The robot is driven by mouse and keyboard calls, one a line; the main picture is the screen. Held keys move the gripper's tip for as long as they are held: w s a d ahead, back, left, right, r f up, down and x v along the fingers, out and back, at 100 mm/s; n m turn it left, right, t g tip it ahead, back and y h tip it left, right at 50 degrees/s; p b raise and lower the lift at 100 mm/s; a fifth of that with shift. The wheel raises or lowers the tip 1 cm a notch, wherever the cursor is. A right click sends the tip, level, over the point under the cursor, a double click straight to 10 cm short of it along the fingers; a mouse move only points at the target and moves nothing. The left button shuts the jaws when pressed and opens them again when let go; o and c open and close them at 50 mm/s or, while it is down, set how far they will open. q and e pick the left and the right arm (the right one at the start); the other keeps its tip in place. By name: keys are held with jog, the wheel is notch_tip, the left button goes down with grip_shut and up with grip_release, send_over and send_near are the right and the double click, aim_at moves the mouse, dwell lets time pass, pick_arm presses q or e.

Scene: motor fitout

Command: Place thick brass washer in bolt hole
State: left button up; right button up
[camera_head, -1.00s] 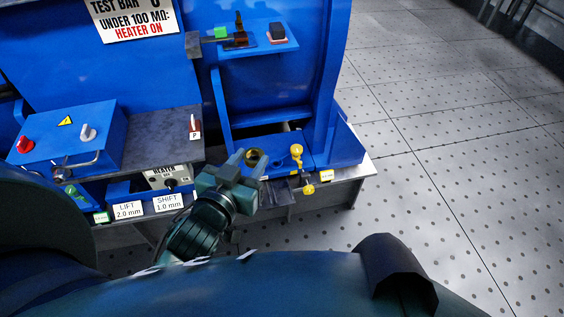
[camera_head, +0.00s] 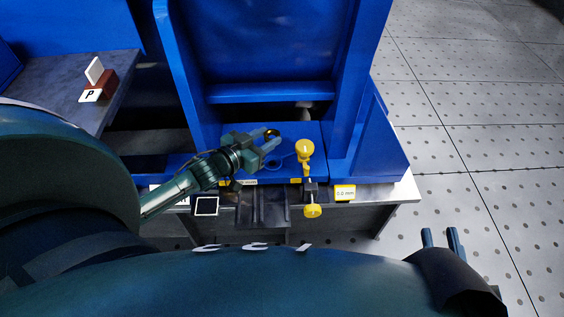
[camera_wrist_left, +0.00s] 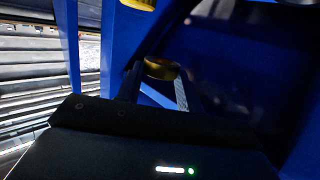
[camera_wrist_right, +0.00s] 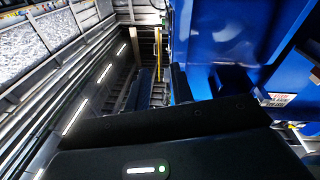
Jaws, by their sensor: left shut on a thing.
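The thick brass washer (camera_head: 272,133) is between the fingertips of my left gripper (camera_head: 268,142). It also shows in the left wrist view (camera_wrist_left: 161,68), where both fingers of my left gripper (camera_wrist_left: 155,85) sit against its sides. The gripper is shut on it and holds it over the blue foot plate (camera_head: 315,135). A faint round outline on the plate, perhaps the bolt hole (camera_head: 273,165), lies just below the fingers in the head view; its inside is not clear. My right gripper (camera_head: 443,240) is at lower right, fingers apart and empty, also in the right wrist view (camera_wrist_right: 162,88).
A yellow-knobbed screw (camera_head: 304,148) stands right of my left gripper, with another yellow knob (camera_head: 312,211) in front. A yellow-edged label (camera_head: 344,193) is on the front edge. Blue uprights (camera_head: 350,90) rise behind. Open floor (camera_head: 460,110) lies right.

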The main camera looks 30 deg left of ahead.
pick_arm(q)
jog(key=shift+w+a+f+b, duration=0.2)
jog(key=shift+w+f+b, duration=0.1)
jog(key=shift+f, duration=0.3)
jog(key=shift+w+a+f+b, duration=0.2)
jog(key=shift+w+f+b, duration=0.1)
jog(key=shift+f, duration=0.3)
jog(key=b, duration=0.2)
send_over(267, 163)
jog(key=s, duration=0.2)
jog(key=f, duration=0.4)
jog(key=shift+w+d+f, duration=0.1)
jog(key=shift+w+d, duration=0.1)
jog(key=shift+d, duration=0.2)
jog(key=shift+f+b, duration=0.35)
jog(key=shift+f, duration=0.2)
notch_tip(267, 163, down, 2)
jog(key=shift+f+b, duration=0.25)
jog(key=shift+b, duration=0.55)
jog(key=shift+f, duration=0.35)
jog(key=shift+r, duration=0.1)
jog(key=shift+f+b, duration=0.3)
jog(key=shift+f, duration=0.2)
pick_arm(e)
jog(key=shift+w+a+f+m+t+y, duration=0.35)
jog(key=shift+a+m+y, duration=0.15)
jog(key=shift+m+y, duration=0.15)
